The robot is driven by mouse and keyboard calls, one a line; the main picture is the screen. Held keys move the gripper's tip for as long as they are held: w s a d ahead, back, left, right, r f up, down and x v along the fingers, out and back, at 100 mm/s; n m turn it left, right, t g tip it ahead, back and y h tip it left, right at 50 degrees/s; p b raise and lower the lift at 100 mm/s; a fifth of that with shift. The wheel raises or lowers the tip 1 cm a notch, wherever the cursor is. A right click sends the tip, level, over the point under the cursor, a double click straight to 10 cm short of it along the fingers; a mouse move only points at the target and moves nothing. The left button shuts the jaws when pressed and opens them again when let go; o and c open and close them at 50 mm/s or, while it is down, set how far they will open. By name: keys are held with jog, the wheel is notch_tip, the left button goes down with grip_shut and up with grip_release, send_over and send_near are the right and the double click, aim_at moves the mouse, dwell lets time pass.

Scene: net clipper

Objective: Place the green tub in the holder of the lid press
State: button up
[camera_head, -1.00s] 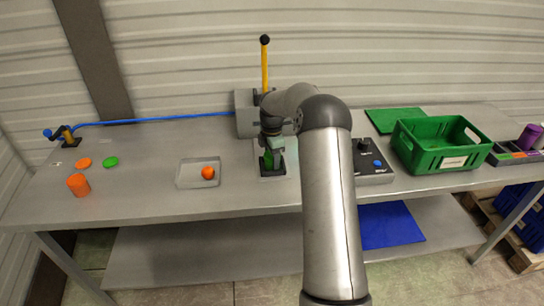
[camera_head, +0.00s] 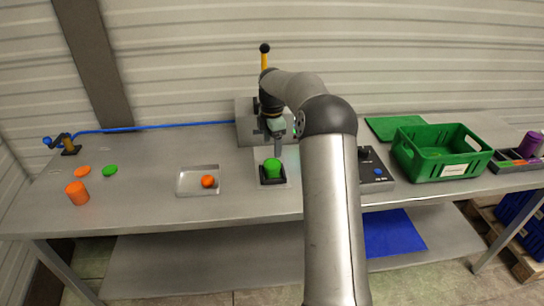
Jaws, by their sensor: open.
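The green tub (camera_head: 272,167) stands upright on the dark square holder (camera_head: 272,181) of the lid press (camera_head: 249,123). It looks seated there, though how deep cannot be told. My gripper (camera_head: 277,148) is open and empty, above and slightly behind the tub. A gap seems to show between the fingers and the tub. The yellow press lever (camera_head: 264,60) with a black knob rises behind my wrist. My arm covers part of the press body.
An orange tub (camera_head: 77,193), an orange lid (camera_head: 82,171) and a green lid (camera_head: 110,170) lie at left. A shallow tray (camera_head: 187,190) holds an orange item (camera_head: 208,181). A control box (camera_head: 378,180), green crate (camera_head: 405,152) and purple tub (camera_head: 531,143) are at right.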

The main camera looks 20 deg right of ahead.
jog(key=s+a+r+m, duration=0.6)
jog(key=s+a+r, duration=0.1)
jog(key=s+a, duration=0.65)
jog(key=s+a+f+m, duration=0.2)
jog(key=s+m, duration=0.1)
jog(key=s, duration=0.5)
jog(key=s+a+f+m, duration=0.1)
jog(key=s+m, duration=0.3)
jog(key=s, duration=0.5)
jog(key=s+a+f+m, duration=0.2)
jog(key=s+a+m, duration=0.1)
jog(key=s, duration=0.6)
jog(key=shift+f+m, duration=0.35)
jog(key=shift+m, duration=0.25)
